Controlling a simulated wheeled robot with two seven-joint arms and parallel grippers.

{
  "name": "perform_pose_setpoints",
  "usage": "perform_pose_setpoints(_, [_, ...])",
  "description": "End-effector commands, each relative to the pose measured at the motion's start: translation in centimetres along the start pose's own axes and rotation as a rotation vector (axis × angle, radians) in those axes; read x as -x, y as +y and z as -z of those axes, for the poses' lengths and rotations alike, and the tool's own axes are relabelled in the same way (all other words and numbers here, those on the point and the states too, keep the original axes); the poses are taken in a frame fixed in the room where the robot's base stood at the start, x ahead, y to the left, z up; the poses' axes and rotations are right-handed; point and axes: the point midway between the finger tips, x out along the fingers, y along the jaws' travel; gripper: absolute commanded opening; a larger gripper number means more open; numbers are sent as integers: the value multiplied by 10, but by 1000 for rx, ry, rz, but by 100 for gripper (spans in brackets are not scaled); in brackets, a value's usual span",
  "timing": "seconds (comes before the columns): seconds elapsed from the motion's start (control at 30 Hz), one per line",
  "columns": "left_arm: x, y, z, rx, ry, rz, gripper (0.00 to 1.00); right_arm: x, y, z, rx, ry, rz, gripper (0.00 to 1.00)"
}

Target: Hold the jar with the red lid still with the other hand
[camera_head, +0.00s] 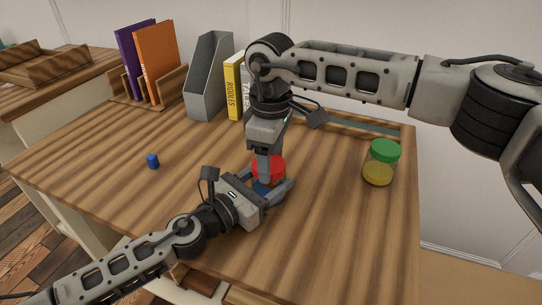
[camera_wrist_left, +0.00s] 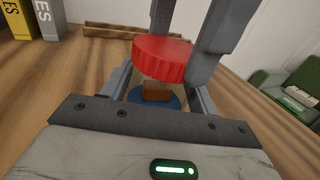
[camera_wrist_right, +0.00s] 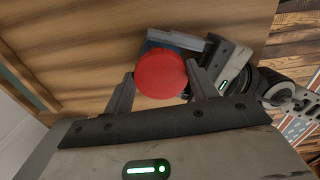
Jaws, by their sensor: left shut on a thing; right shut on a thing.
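The jar with the red lid stands on the wooden desk, mostly hidden by my grippers in the head view. Its red lid (camera_head: 268,168) shows between the fingers, and in the left wrist view (camera_wrist_left: 163,58) and right wrist view (camera_wrist_right: 160,75). Below the lid, the left wrist view shows a brown piece (camera_wrist_left: 157,92) and something blue (camera_wrist_left: 155,102). My left gripper (camera_head: 270,188) is low, shut around the jar's body from the side. My right gripper (camera_head: 267,160) points down from above, shut on the red lid. I cannot tell how tightly the lid sits.
A jar with a green lid (camera_head: 381,163) and yellow contents stands at the right. A small blue object (camera_head: 153,161) lies at the left. A book rack (camera_head: 172,84), grey file holder (camera_head: 209,78) and yellow book (camera_head: 233,87) stand at the back. The desk's front left is clear.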

Motion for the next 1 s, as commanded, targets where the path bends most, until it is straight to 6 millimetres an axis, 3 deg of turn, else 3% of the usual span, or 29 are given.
perform_pose_setpoints(0.03, [0,0,1,0,2,-1,0,1,0,0,1,2,0,63])
perform_pose_setpoints(0.1, [0,0,1,0,2,-1,0,1,0,0,1,1,0,79])
perform_pose_setpoints(0.43, [0,0,1,0,2,0,0,3,0,0,3,1,-1,79])
perform_pose_setpoints(0.8, [0,0,1,0,2,0,0,44,0,0,3,0,-1,79])
perform_pose_setpoints(1.0, [0,0,1,0,2,0,0,45,0,0,3,0,0,79])
